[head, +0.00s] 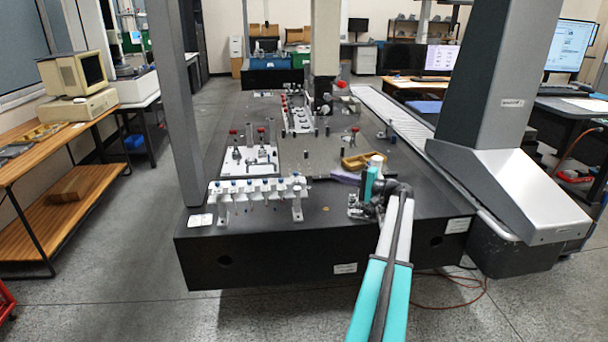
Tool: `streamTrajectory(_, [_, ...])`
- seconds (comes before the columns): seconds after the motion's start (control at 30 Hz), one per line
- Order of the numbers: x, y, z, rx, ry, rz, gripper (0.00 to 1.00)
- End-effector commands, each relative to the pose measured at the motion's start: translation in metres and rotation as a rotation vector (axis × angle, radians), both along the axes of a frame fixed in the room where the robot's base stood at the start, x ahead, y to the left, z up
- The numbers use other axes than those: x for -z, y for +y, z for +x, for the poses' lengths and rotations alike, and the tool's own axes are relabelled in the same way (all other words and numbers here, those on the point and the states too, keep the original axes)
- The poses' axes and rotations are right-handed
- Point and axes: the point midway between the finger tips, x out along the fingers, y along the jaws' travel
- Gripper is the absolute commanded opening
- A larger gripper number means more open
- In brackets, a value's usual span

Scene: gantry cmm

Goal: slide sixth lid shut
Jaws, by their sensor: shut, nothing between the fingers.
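A white rack (258,190) on two legs stands near the front edge of the dark granite table (315,240). It carries a row of several small stations with blue tops and pale tips hanging below. The lids are too small here to tell open from shut, or to pick out the sixth lid with certainty. My gripper (356,212) is low over the table, to the right of the rack and clearly apart from it. It is shut and empty; its fingertips are small and partly merged with the dark wrist.
A white plate (250,160) with upright posts stands behind the rack. A grey gantry column (176,100) rises at left. Bare tabletop lies between rack and gripper.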

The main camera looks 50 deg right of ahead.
Motion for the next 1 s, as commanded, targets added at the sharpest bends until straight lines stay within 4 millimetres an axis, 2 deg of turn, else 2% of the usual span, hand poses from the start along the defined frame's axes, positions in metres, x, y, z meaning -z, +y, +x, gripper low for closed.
streamTrajectory(0.37, [0.000, 0.009, 0.021, -0.009, 0.001, 0.000, 0.00])
streamTrajectory(1.0, [0.000, 0.027, 0.101, -0.011, 0.001, 0.000, 0.00])
